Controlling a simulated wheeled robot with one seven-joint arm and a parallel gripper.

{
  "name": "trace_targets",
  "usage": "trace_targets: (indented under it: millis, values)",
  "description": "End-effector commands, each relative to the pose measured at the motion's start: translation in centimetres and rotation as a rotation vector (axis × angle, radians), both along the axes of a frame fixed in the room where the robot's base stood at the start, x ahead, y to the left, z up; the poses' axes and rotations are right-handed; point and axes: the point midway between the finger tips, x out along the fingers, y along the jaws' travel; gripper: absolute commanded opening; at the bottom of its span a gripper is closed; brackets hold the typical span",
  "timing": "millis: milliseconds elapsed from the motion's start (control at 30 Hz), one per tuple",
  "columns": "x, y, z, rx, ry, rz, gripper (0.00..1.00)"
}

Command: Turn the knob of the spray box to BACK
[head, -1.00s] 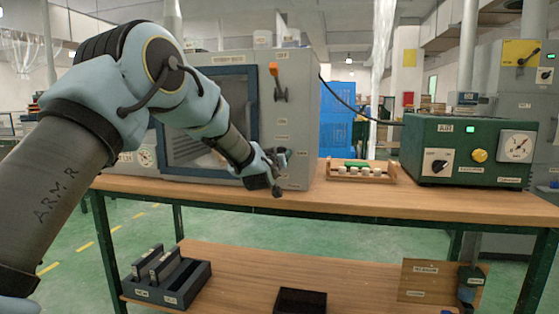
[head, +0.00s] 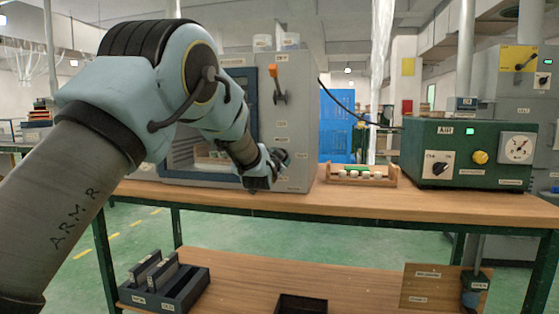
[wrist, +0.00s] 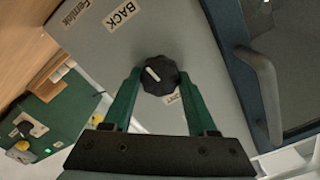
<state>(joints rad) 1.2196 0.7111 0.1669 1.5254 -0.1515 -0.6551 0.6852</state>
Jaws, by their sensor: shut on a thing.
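The grey spray box (head: 300,110) stands on the bench in the head view, with my arm in front of it. My gripper (head: 283,157) is at the lower right of its front face. In the wrist view the dark round knob (wrist: 160,75) sits between the two green fingers of my gripper (wrist: 159,82), which are shut on it. The knob's white mark points up and left, roughly towards the BACK label (wrist: 122,15). Another label (wrist: 174,97) below the knob is partly hidden. The knob is not clear in the head view.
An orange-tipped lever (head: 276,80) is higher on the box. The box door's handle (wrist: 264,90) is right of my fingers in the wrist view. A wooden rack (head: 360,176) and the green AIR unit (head: 468,150) stand to the right, with bare bench between.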

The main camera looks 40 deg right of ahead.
Motion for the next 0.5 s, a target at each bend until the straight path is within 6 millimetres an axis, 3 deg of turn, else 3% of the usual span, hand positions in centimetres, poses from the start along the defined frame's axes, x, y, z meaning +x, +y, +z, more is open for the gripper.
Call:
trace_targets:
  millis: [500]
  values:
    - [0.03,0.05,-0.34,0.075,-0.104,0.000,0.02]
